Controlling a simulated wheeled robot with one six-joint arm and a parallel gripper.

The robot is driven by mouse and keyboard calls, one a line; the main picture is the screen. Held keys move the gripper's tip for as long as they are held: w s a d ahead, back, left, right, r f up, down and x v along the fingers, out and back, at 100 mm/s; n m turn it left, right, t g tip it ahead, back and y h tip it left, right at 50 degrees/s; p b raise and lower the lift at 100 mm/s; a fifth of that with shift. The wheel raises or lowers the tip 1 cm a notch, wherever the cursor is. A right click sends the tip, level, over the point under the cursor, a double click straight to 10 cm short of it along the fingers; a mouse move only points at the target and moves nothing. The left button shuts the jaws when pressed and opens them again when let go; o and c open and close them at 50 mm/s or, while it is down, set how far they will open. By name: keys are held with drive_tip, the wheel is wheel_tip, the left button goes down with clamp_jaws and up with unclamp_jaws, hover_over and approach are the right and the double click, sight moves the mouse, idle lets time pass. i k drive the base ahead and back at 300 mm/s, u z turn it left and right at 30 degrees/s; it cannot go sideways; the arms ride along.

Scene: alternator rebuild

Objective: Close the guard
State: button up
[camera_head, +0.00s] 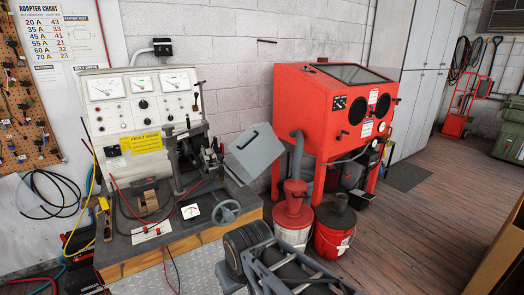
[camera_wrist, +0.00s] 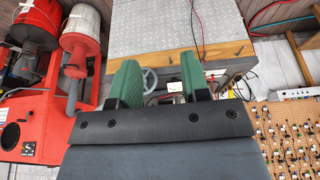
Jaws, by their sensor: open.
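The guard (camera_head: 255,148) is a grey, box-like cover with a dark handle on its face. In the head view it is tilted up at the right end of the test bench (camera_head: 220,242), apart from the dark machine parts on the bench top. I cannot make the guard out in the wrist view; my gripper may hide it. My gripper (camera_wrist: 160,76) shows in the wrist view with its two green-padded fingers spread apart and nothing between them. The bench's handwheel (camera_wrist: 149,79) shows beyond the fingers. I cannot tell the gripper's distance from the guard.
A red blast cabinet (camera_head: 335,110) stands right of the guard, with a red dust collector (camera_head: 293,210) and a red bucket (camera_head: 334,228) before it. An instrument panel (camera_head: 140,100) rises behind the bench. Loose leads lie on the bench. Wooden floor (camera_head: 420,225) at right is clear.

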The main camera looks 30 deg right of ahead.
sight(267, 136)
drive_tip(key=k, duration=0.55)
drive_tip(key=z, duration=0.75)
drive_tip(key=i, duration=0.4)
drive_tip(key=z, duration=0.85)
drive_tip(key=i, duration=0.8)
drive_tip(key=u, duration=0.6)
drive_tip(key=i, duration=0.8)
drive_tip(key=u, duration=0.8)
